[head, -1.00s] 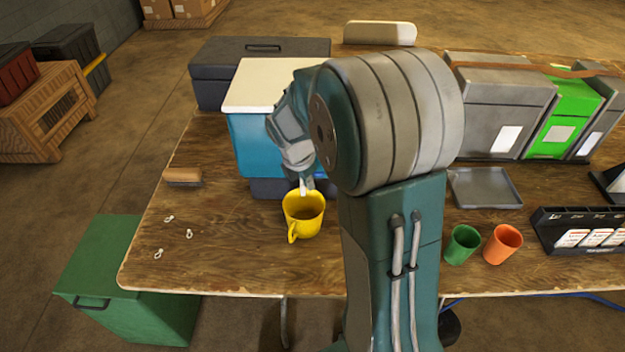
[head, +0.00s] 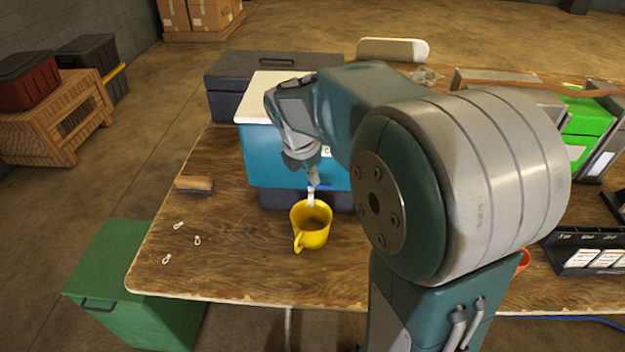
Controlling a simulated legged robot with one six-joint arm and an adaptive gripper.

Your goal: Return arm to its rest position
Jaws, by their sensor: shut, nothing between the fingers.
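My gripper (head: 312,180) points down just above and behind the yellow mug (head: 311,236), in front of the blue box with a white lid (head: 262,155). Its fingers are shut and hold nothing. The yellow mug stands upright on the wooden table (head: 220,255), with its handle toward the front. My arm is raised and bent, and its large joint covers much of the right half of the view. Whether the gripper touches the mug cannot be told.
A brush (head: 195,184) and several small white pieces (head: 197,240) lie on the left of the table. A dark case (head: 235,88) stands behind the blue box. A black card rack (head: 590,250) and a green bin (head: 583,115) are at right. A green chest (head: 125,280) stands below the table's left edge.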

